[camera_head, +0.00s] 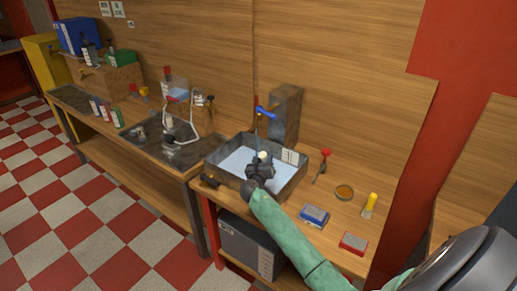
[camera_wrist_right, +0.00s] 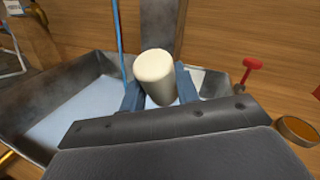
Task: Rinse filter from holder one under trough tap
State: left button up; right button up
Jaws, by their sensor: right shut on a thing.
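My right gripper (camera_head: 261,170) is over the grey metal trough (camera_head: 226,181), shut on a cream cylindrical filter (camera_head: 264,155). In the right wrist view, the filter (camera_wrist_right: 157,72) sits upright between the two blue fingers of my right gripper (camera_wrist_right: 160,88). The tap (camera_head: 266,110), with a blue handle, stands at the back of the trough. A thin blue stream (camera_head: 257,134) runs down from it. In the right wrist view, the stream (camera_wrist_right: 121,50) passes left of the filter, apart from it. I cannot tell which thing is holder one. My left gripper is out of view.
Right of the trough are a red-handled tool (camera_head: 323,161), a round amber dish (camera_head: 344,192), a yellow-topped item (camera_head: 370,204), a blue box (camera_head: 314,215) and a red box (camera_head: 354,243). A dark tray (camera_head: 158,143) with glassware and a white hose is to the left.

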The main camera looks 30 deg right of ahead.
jog(key=s+a+r+p, duration=0.1)
jog(key=s+r+p, duration=0.3)
jog(key=p, duration=0.1)
jog(key=shift+s+a+p, duration=0.25)
jog(key=shift+a+p, duration=0.15)
dwell(0.3)
